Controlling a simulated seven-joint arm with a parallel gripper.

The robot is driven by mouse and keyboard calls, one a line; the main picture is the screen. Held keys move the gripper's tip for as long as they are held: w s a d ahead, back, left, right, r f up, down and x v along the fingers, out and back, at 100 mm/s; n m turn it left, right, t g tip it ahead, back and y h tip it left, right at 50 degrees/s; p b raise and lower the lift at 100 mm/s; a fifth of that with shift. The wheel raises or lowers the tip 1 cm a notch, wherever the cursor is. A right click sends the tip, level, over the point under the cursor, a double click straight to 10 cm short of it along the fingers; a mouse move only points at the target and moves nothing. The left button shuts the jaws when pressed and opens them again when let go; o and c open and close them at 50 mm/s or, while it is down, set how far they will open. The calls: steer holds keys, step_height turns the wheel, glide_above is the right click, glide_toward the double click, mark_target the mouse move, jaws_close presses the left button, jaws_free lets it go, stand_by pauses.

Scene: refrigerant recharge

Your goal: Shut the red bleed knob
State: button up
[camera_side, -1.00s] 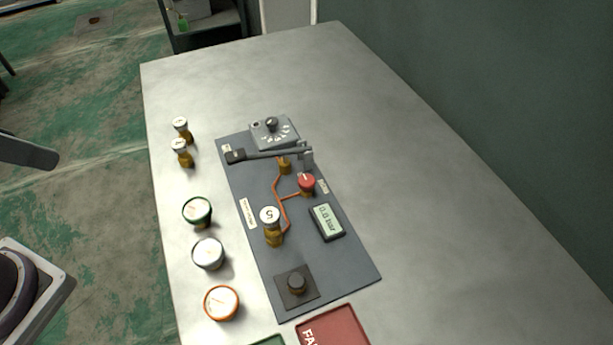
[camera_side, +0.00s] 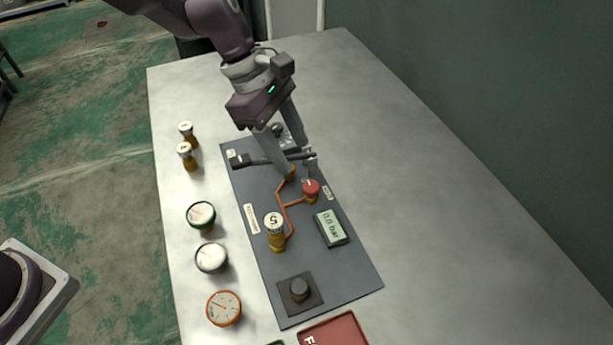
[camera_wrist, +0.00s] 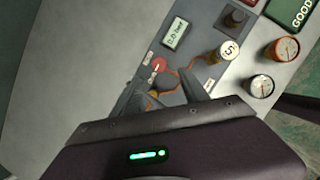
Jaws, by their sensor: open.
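The red bleed knob (camera_side: 311,188) stands on the dark grey panel (camera_side: 345,271), at the end of a short branch of the copper pipe. It also shows in the wrist view (camera_wrist: 158,65), just beyond my fingers. My gripper (camera_side: 296,163) hangs over the far half of the panel, with its fingers apart and nothing between them. In the side view its fingertips are a little behind and left of the red knob, beside the grey lever. I cannot tell whether the fingers touch the lever. The selector box behind is mostly hidden by my gripper.
Several gauges, such as the green-rimmed one (camera_side: 201,216), and two small brass fittings line the left side. A red tray (camera_side: 337,331) lies in front. The table's right side is clear.

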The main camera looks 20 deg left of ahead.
mark_target(310, 185)
steer(key=shift+n, duration=0.3)
steer(key=x, duration=0.8)
steer(key=shift+f, duration=0.3)
steer(key=shift+w, duration=0.1)
jaws_close()
